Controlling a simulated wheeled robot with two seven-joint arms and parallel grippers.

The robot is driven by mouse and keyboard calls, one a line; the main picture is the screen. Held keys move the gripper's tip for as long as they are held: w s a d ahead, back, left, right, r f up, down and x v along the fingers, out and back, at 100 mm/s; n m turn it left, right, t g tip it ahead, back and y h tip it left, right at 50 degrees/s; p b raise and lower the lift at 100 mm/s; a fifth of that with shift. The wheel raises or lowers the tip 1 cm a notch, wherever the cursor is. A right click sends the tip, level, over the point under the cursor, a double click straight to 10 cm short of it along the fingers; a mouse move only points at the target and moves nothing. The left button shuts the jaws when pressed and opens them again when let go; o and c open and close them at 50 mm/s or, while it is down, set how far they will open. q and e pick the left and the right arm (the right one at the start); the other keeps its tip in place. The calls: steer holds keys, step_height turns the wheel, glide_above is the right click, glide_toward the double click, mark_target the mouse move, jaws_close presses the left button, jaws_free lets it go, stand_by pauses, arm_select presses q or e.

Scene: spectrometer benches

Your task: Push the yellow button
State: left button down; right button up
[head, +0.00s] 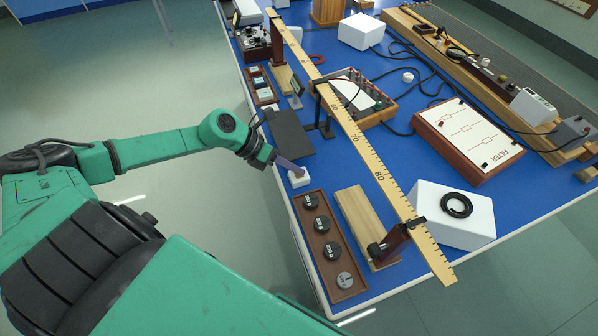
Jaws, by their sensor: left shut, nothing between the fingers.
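My left gripper (301,172) reaches in from the left over the near-left edge of the blue bench. Its fingers are shut and empty, and the tips are at a small white box (299,180) on the bench. The tips overlap the top of this box in the view; I cannot tell whether they touch it. No yellow button shows clearly; one on top of the box would be hidden by the fingers. My right gripper is not in view.
A wooden tray with dark round weights (321,223) lies just below the white box. A dark flat panel (290,132) lies above it. A long yellow ruler (372,160) spans the blue bench (325,178) on wooden supports. Cables and instruments fill the right side.

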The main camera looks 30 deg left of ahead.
arm_select(q)
steer(key=shift+r+p, duration=0.75)
steer(key=shift+r, duration=0.1)
step_height(320, 180, up, 5)
steer(key=p, duration=0.4)
stand_by(0.6)
